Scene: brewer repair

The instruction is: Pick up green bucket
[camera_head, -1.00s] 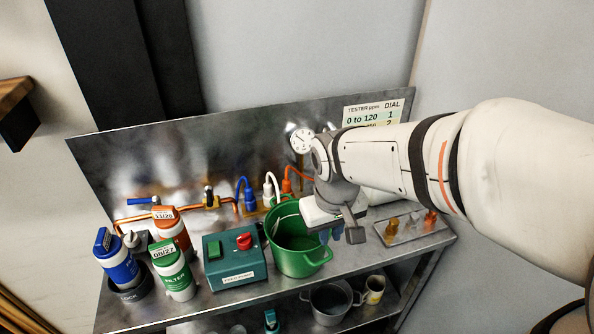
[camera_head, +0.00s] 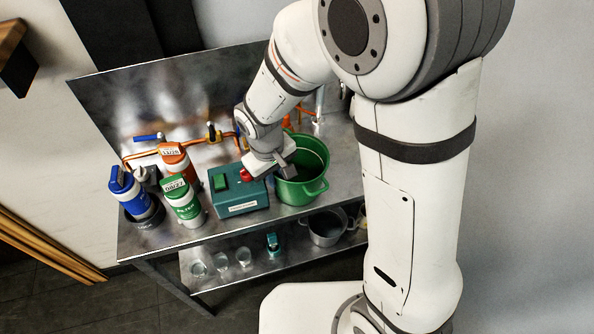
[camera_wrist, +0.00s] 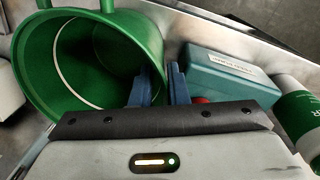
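The green bucket (camera_head: 301,183) stands upright on the metal bench, right of the teal box. Its open top faces the camera in the wrist view (camera_wrist: 40,75), with a thin pale handle wire inside. My gripper (camera_head: 283,170) is at the bucket's left rim, beside the teal box. In the wrist view its two blue fingers (camera_wrist: 163,88) stand a little apart at the bucket's wall, one on the inner side and one on the outer side. I see no clear sign of them clamping. My wrist hides part of the rim.
The teal box (camera_head: 238,194) with a red knob is close to my gripper. Green (camera_head: 183,200), blue (camera_head: 133,192) and orange-topped (camera_head: 174,158) filters stand left. Copper piping (camera_head: 195,148) runs behind. A grey pot (camera_head: 326,226) and glasses (camera_head: 222,261) sit on the lower shelf (camera_head: 262,264).

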